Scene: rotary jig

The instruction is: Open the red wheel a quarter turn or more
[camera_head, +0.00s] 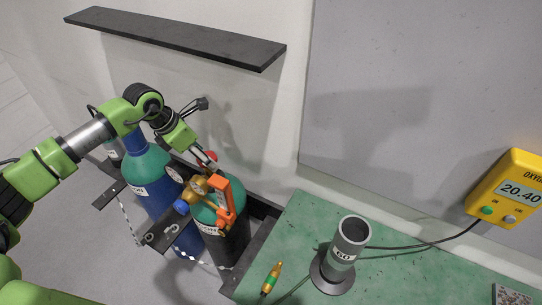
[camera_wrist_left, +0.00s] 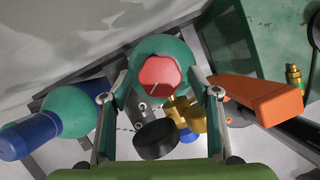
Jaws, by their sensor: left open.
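The red wheel (camera_wrist_left: 160,74) is in the middle of the left wrist view, on top of a green-topped cylinder (camera_wrist_left: 143,52). In the head view only a small part of the red wheel (camera_head: 210,156) shows by my fingers. My left gripper (camera_head: 206,163) reaches down over it from the left. In the left wrist view my left gripper (camera_wrist_left: 160,80) is open, one finger on each side of the wheel, with visible gaps; I cannot tell how deep the fingertips reach. My right gripper is not in view.
Brass fittings (camera_head: 198,186) and an orange clamp-like part (camera_head: 226,200) sit close beside the wheel. A blue cylinder (camera_head: 164,197) stands to the left. A green table (camera_head: 400,280) holds a grey cup-like holder (camera_head: 344,250). A dark shelf (camera_head: 175,36) is above; a yellow meter (camera_head: 512,190) hangs right.

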